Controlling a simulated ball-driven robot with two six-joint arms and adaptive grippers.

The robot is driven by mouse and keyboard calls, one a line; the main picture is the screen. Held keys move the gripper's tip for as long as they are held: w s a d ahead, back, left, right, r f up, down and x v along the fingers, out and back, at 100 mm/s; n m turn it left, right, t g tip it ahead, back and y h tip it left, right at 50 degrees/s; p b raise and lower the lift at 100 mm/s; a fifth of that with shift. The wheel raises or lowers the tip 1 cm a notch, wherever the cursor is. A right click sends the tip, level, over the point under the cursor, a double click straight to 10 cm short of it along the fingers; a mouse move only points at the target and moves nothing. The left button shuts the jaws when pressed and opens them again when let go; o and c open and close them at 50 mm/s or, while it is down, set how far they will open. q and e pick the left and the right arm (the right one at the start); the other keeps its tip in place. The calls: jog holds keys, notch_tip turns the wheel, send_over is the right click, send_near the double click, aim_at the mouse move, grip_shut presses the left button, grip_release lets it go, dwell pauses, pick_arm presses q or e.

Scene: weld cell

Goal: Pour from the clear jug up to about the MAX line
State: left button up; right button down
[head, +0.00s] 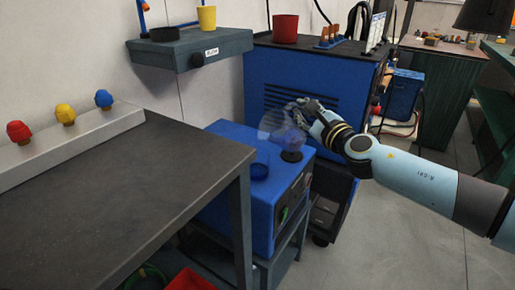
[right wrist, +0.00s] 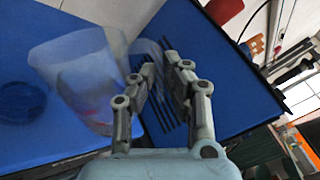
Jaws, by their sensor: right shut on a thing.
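The clear jug (head: 278,125) shows faintly over the top of the blue box (head: 235,212). In the right wrist view the jug (right wrist: 72,65) is see-through, with a faint reddish patch low in it. My right gripper (head: 303,108) is shut on the jug's handle, which passes between its fingers (right wrist: 166,80). I cannot tell whether the jug touches the box. No MAX line is readable. My left gripper is out of view.
A dark round patch (head: 291,156) lies on the box below the jug. A dark-topped table (head: 110,195) stands at the left. A larger blue cabinet (head: 300,70) with a red pot (head: 285,29) stands behind. Open floor (head: 400,245) lies at the right.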

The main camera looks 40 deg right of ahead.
aim_at(296, 125)
jog(key=shift+a+r+n+p, duration=0.25)
jog(key=shift+r+n+p, duration=0.15)
jog(key=shift+r+p, duration=0.2)
jog(key=shift+w+a+r+n+p, duration=0.1)
jog(key=shift+a+r+n+p, duration=0.05)
jog(key=shift+r+n+p, duration=0.15)
jog(key=shift+w+a+f+n+p, duration=0.1)
jog(key=shift+a+n+p, duration=0.3)
jog(key=shift+n, duration=0.2)
dwell(0.4)
jog(key=shift+d, duration=0.2)
jog(key=shift+d, duration=0.2)
dwell(0.6)
jog(key=shift+a+r+n+p, duration=0.55)
jog(key=shift+n+p, duration=0.25)
jog(key=shift+n, duration=0.1)
dwell(2.7)
